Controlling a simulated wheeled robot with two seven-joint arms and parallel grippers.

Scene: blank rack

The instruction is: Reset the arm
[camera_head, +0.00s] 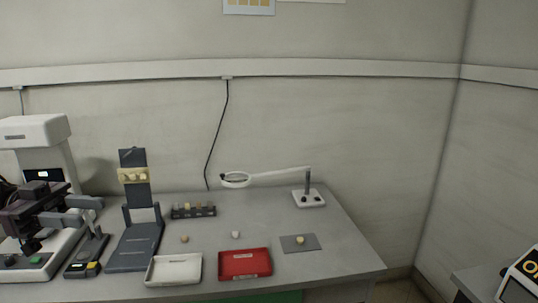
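My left gripper (88,211) comes in at the left edge, dark with two grey fingers. The fingers are apart and I see nothing between them. It is in front of the white machine and above the small dark device with a yellow button (86,267). My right gripper is not in view. A white magnifier lamp (308,198) stands at the table's back right, its jointed arm (280,173) reaching left to a ring-shaped head (235,180).
The grey table (335,228) holds a white machine (40,132), dark upright stand (134,254), small rack (193,212), white tray (174,284), red tray (245,277) and grey pad (312,243). Small round pieces (184,239) lie between them. The table's right end is clear.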

